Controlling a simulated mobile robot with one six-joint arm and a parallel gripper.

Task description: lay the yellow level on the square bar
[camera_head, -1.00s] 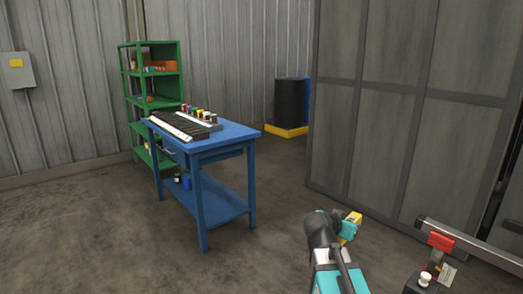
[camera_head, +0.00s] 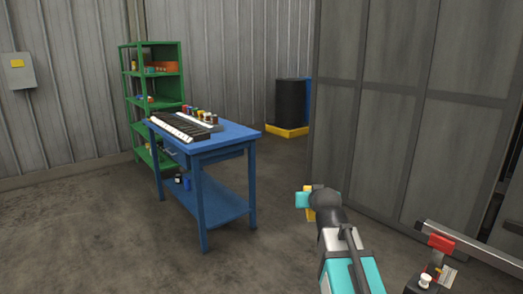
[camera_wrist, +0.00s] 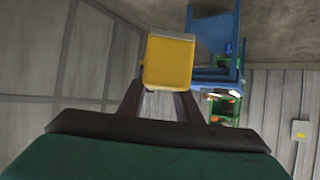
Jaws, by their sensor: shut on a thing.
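The yellow level (camera_wrist: 168,62) is in my gripper (camera_wrist: 160,95) in the wrist view, with its end toward the camera between the two dark fingers. In the head view, a small part of the yellow level (camera_head: 310,214) shows beside my wrist, which hides the rest of it. My fingers are not clear in that view. A grey bar (camera_head: 490,256), which looks like the square bar, runs along the lower right of the head view and leaves the picture at the right edge. The level is well to the left of the bar and apart from it.
A red block (camera_head: 440,243) on a stand is at the bar's near side. A green shelf (camera_head: 152,47) and a dark drum (camera_head: 290,101) are behind. Open floor lies between table and arm.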

